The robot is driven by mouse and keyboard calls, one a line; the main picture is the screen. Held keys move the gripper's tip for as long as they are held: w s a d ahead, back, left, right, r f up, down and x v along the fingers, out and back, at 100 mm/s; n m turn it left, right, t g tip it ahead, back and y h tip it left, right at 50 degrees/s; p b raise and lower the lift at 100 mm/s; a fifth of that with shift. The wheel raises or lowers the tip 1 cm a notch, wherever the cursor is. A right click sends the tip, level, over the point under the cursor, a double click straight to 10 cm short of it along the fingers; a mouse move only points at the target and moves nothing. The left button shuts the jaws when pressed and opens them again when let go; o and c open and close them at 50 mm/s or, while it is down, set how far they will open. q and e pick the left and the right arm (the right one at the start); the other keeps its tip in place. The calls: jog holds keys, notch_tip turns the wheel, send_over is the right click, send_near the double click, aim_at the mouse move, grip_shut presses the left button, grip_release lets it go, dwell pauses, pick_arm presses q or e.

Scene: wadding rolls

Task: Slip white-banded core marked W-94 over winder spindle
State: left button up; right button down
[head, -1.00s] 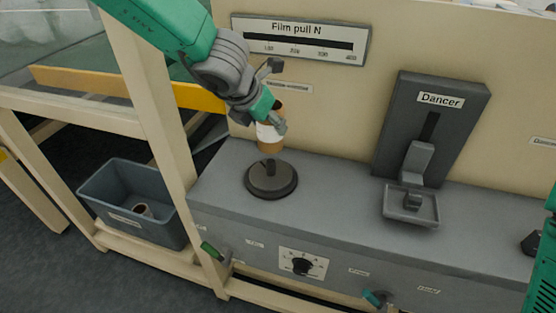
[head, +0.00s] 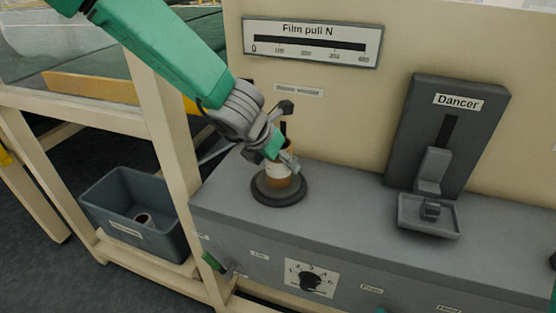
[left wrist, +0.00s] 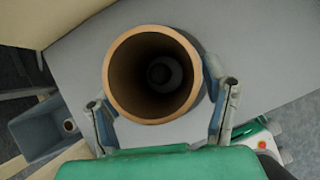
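The brown core with a white band (head: 276,172) stands roughly upright over the round dark spindle base (head: 281,197) on the grey bench. My left gripper (head: 286,160) is shut on it, with a finger on each side in the left wrist view (left wrist: 163,118). That view looks down the bore of the core (left wrist: 113,93), where a dark round spindle end (left wrist: 160,73) shows deep inside. The core's lower end is at the base; I cannot tell whether it rests there. The mark W-94 is not readable. My right gripper is out of view.
The Dancer unit (head: 443,133) with its small tray (head: 428,228) stands to the right. A grey bin (head: 128,205) holding a brown core (head: 142,219) sits at lower left, past a cream post. The bench between spindle and Dancer is clear.

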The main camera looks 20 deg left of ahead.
pick_arm(q)
jog(key=shift+a, duration=0.1)
jog(key=shift+a+r, duration=0.1)
jog(key=shift+r, duration=0.05)
jog(key=shift+s+a+r, duration=0.1)
jog(key=shift+s+r, duration=0.1)
jog(key=shift+r, duration=0.05)
jog(key=p+v, duration=0.3)
jog(key=v, duration=0.8)
jog(key=shift+p, duration=0.35)
jog(key=shift+s, duration=0.1)
